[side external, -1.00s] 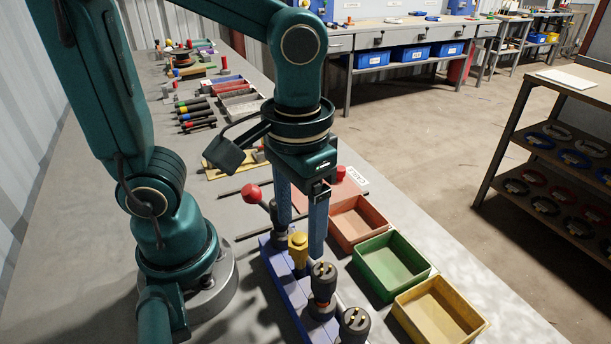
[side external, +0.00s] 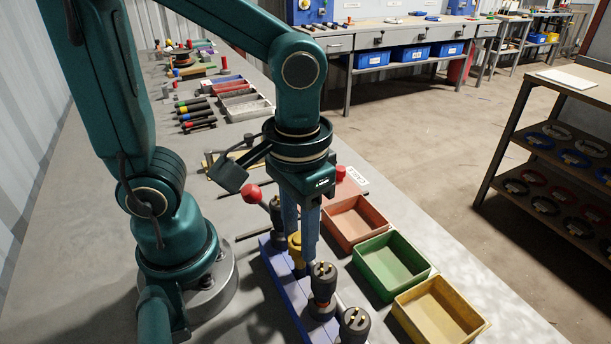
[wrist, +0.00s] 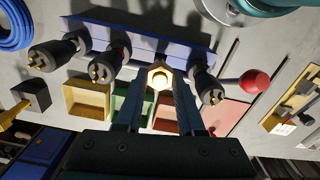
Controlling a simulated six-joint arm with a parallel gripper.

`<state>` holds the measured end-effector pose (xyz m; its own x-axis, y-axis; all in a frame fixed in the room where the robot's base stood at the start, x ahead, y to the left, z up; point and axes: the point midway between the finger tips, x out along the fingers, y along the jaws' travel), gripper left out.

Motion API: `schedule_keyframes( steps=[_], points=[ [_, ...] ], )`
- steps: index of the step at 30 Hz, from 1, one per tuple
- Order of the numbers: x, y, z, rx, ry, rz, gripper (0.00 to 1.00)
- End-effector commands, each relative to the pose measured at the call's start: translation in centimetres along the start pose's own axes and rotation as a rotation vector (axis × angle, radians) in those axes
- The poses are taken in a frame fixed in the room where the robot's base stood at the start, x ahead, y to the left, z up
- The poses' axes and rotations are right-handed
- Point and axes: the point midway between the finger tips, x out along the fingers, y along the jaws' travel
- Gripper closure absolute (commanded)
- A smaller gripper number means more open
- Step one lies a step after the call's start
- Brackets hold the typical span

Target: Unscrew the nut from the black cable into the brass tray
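A brass-yellow nut (wrist: 159,77) sits over a position of the blue rack, in line with several black plug-ended cables. In the side external view the yellow piece (side external: 296,246) stands upright, partly hidden by a finger. My gripper (wrist: 161,79) points down with one finger on each side of the nut. The nut almost fills the gap; contact is not clear. The black cable below the nut is hidden. The brass-yellow tray (side external: 474,314) is at the front right, and also shows in the wrist view (wrist: 68,96); it is empty.
The blue rack (side external: 277,279) holds black plugs with brass pins close to my fingers. A red ball-ended lever (side external: 252,194) stands close by. Empty green (side external: 417,262) and red (side external: 382,214) trays line the right side. A blue cable coil (wrist: 14,28) lies at one edge.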

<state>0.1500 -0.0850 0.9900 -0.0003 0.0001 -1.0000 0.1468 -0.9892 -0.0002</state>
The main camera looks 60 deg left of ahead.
Motion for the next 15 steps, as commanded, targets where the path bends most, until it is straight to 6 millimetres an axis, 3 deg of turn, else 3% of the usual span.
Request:
schedule_keyframes(
  steps=[5,15],
  points=[
    [-0.01,0.00,0.00,-0.114,0.000,0.000,1.00],
    [-0.01,0.00,0.00,-0.604,0.000,0.000,1.00]
  ],
)
